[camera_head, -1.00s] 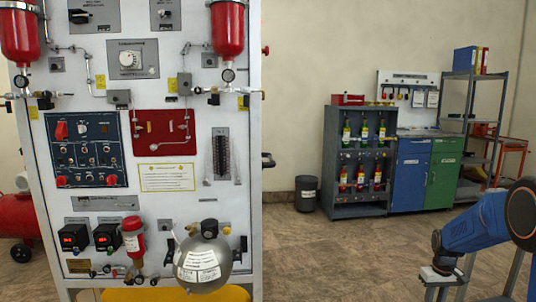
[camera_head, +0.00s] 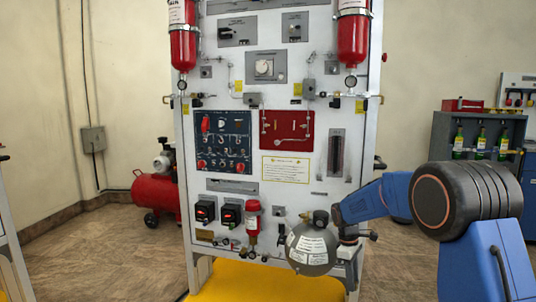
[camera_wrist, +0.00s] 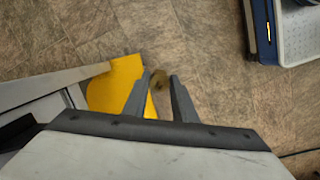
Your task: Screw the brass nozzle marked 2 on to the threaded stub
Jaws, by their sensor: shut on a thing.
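In the head view my arm's end is in front of the lower right of the white trainer panel (camera_head: 300,185), just right of the grey round tank (camera_head: 312,250). The fingers and nozzle cannot be made out clearly there. I cannot pick out the threaded stub in either view.
A yellow platform (camera_head: 262,285) lies at the panel's foot and also shows in the wrist view (camera_wrist: 110,88). A red compressor (camera_head: 155,190) stands at the left. A bottle rack (camera_head: 448,130) is at the back right. The floor right of the panel is open.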

